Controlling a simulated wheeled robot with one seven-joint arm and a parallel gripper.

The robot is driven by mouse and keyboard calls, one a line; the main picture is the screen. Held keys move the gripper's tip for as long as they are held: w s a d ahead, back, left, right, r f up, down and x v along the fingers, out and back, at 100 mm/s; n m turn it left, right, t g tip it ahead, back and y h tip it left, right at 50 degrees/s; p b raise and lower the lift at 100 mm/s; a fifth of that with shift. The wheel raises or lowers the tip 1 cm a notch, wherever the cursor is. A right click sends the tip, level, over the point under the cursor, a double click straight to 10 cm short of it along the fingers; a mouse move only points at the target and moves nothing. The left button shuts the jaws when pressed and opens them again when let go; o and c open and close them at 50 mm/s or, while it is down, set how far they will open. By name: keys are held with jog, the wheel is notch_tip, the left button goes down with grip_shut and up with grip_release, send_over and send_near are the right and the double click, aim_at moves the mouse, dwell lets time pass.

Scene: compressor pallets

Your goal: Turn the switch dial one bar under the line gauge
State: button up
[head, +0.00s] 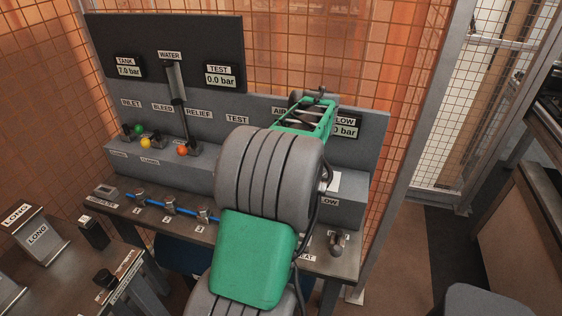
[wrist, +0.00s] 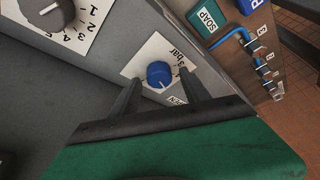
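A blue dial (wrist: 160,74) with a white pointer mark sits on a white card (wrist: 150,58) printed with numbers and "bar" in the wrist view. Its pointer faces the bottom of that view. My gripper (wrist: 160,76) is open, with one dark finger on each side of the dial. Gaps seem to show between fingers and dial; I cannot tell whether the tips are level with it. In the head view my arm hides the dial and fingertips. No gauge labelled "line" is readable there; a gauge (head: 345,131) behind my arm is partly covered and shows "0 bar".
A grey dial (wrist: 48,14) on a numbered card is at the wrist view's upper left. In the head view, the tank gauge (head: 128,70) reads 7.0 bar and the test gauge (head: 220,81) 0.0 bar. Blue pipework (head: 170,207) runs along the bench.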

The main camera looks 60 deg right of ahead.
jog(key=v, duration=0.7)
jog(key=shift+r, duration=0.4)
jog(key=shift+s, duration=0.1)
jog(key=w+a+f+n+y, duration=0.1)
jog(key=w+a, duration=0.8)
jog(key=a, duration=0.4)
jog(key=w+a+n+y, duration=0.1)
jog(key=w+a+n, duration=0.1)
jog(key=w+a, duration=0.85)
jog(key=s+a+f, duration=0.2)
jog(key=a, duration=0.6)
jog(key=s+a+f+n, duration=0.1)
jog(key=s+a+f, duration=0.1)
jog(key=a, duration=0.6)
jog(key=s+a+f+n+g, duration=0.1)
jog(key=s+a+f, duration=0.1)
jog(key=a, duration=0.6)
jog(key=shift+s+a, duration=0.3)
jog(key=shift+s, duration=0.1)
